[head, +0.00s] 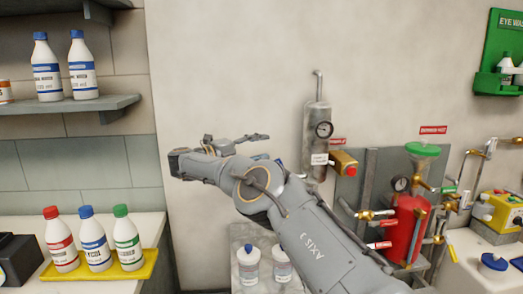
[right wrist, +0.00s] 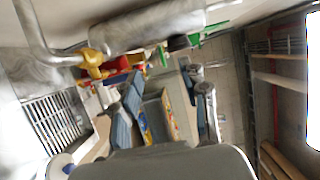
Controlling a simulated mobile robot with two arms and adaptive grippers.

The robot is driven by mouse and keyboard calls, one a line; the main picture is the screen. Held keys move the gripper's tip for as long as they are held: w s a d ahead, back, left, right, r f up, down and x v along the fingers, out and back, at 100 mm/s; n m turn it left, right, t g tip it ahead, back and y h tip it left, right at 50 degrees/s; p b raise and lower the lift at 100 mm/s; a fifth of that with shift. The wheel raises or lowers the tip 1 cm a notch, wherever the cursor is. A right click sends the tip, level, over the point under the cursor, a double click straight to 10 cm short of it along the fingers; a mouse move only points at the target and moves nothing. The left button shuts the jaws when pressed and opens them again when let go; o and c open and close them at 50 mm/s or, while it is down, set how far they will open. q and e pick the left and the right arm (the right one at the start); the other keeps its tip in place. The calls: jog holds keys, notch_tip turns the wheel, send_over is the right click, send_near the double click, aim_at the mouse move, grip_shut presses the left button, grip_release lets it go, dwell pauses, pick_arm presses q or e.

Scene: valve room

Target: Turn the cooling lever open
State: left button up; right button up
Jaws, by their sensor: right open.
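The lever valves are on the right of the head view, around a red cylinder (head: 402,228). Brass valves with levers, such as the one at its left (head: 370,214), sit on the pipes. The tags are too small to read, so I cannot tell which one is the cooling lever. My right gripper (head: 236,141) is up in front of the bare wall, left of the valves and apart from them. In the right wrist view its two fingers (right wrist: 160,75) are spread with nothing held between them. My left gripper is not in view.
A grey wall canister (head: 317,135) with a gauge and a brass fitting with a red button (head: 346,165) stands right of the gripper. Bottles stand on a shelf (head: 75,108) and in a yellow tray (head: 130,271) at left. My right forearm hides part of the lower middle.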

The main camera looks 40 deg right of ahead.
jog(key=s+a+r+p, duration=0.1)
jog(key=a+r+p, duration=0.5)
jog(key=r, duration=0.4)
jog(key=shift+a+r, duration=0.15)
jog(key=shift+a, duration=0.3)
dwell(0.5)
jog(key=shift+p, duration=0.3)
